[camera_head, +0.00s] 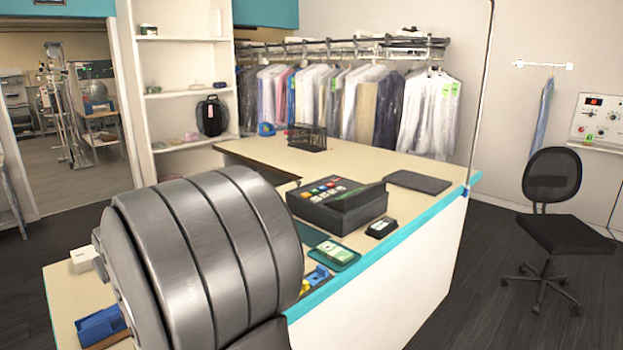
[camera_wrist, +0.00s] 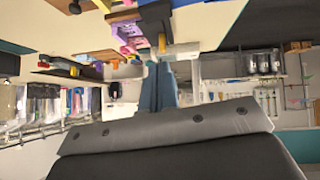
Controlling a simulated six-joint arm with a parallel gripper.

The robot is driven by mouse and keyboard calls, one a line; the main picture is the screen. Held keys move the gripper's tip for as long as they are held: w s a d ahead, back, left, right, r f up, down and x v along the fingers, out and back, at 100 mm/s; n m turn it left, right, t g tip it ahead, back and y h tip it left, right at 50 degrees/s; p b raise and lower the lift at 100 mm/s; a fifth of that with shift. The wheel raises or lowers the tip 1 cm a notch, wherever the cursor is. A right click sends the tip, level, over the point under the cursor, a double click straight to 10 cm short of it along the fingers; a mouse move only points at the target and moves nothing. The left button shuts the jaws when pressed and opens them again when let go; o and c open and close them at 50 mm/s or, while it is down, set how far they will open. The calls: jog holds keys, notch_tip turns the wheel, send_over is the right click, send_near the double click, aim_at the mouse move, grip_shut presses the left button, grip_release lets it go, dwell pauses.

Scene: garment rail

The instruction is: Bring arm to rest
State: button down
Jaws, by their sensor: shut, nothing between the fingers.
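My gripper (camera_wrist: 160,68) shows in the wrist view, its two blue-grey fingers close together, shut and empty. It is clear of the things around it as far as I can tell. In the head view my grey ribbed arm link fills the lower left in front of the counter (camera_head: 390,165), and my gripper is not visible there. The wrist view is upside down, with the counter and small coloured items, one of them purple (camera_wrist: 128,35), at its top.
A card terminal or register (camera_head: 337,203), a green tray (camera_head: 335,254) and a blue box (camera_head: 100,326) stand on the counter. Covered garments (camera_head: 430,112) hang on the rail (camera_head: 340,43) behind. An office chair (camera_head: 552,205) stands at right on open dark floor.

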jog(key=w+d+f+m+g+h, duration=0.1)
jog(key=f+m, duration=0.4)
jog(key=m, duration=0.5)
jog(key=shift+w+d+f+g, duration=0.25)
jog(key=shift+w+d+g, duration=0.25)
jog(key=shift+w+g, duration=0.4)
jog(key=shift+w, duration=0.1)
